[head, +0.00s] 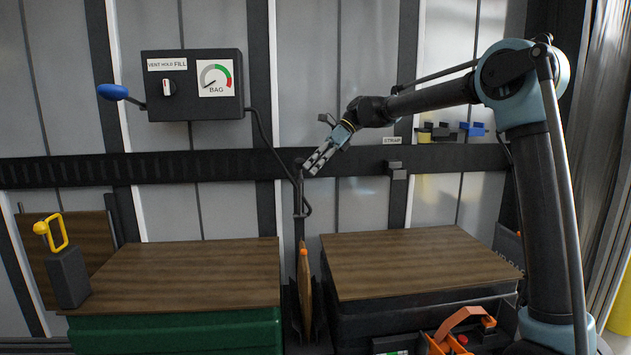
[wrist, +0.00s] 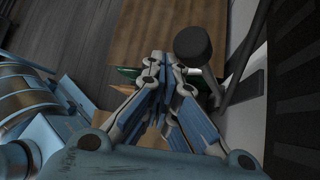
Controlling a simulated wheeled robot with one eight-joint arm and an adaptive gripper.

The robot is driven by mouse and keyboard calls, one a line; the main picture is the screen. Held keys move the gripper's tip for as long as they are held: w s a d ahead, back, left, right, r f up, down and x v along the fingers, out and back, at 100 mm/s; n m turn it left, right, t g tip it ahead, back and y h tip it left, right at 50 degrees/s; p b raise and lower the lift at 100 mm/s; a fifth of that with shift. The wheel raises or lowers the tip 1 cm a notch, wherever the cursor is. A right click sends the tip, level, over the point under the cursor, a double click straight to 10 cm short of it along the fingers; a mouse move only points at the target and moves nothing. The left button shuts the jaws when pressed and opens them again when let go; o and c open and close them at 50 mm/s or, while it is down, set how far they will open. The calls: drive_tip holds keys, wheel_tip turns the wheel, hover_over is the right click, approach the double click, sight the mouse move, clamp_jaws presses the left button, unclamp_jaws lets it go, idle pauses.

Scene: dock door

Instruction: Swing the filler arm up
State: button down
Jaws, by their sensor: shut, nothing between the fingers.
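What looks like the filler arm (head: 299,205) is a thin dark upright bar between the two wood-topped crates. A dark hose runs to it from the gauge box. A dark knob sits at its top, and a dark round-ended cylinder (wrist: 193,46) in the wrist view seems to be this knob. My gripper (head: 312,168) reaches in from the right, pointing down and left, its tips close beside the knob. In the wrist view my gripper (wrist: 165,62) has its fingers together with nothing between them. I cannot tell whether it touches the knob.
The gauge box (head: 196,85) with a dial, switch and blue-handled lever (head: 112,92) hangs upper left. A brown bag (head: 304,280) hangs between the left crate (head: 180,330) and right crate (head: 345,318). A yellow handle (head: 57,233) stands far left; an orange tool (head: 463,325) lies front right.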

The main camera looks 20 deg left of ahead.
drive_tip(key=shift+w+a+r, duration=0.35)
drive_tip(key=shift+w+a, duration=0.1)
drive_tip(key=shift+w, duration=0.3)
drive_tip(key=shift+w+a+r, duration=0.3)
drive_tip(key=shift+w+a, duration=0.15)
drive_tip(key=shift+w, duration=0.25)
drive_tip(key=v, duration=1.2)
drive_tip(key=shift+d, duration=0.1)
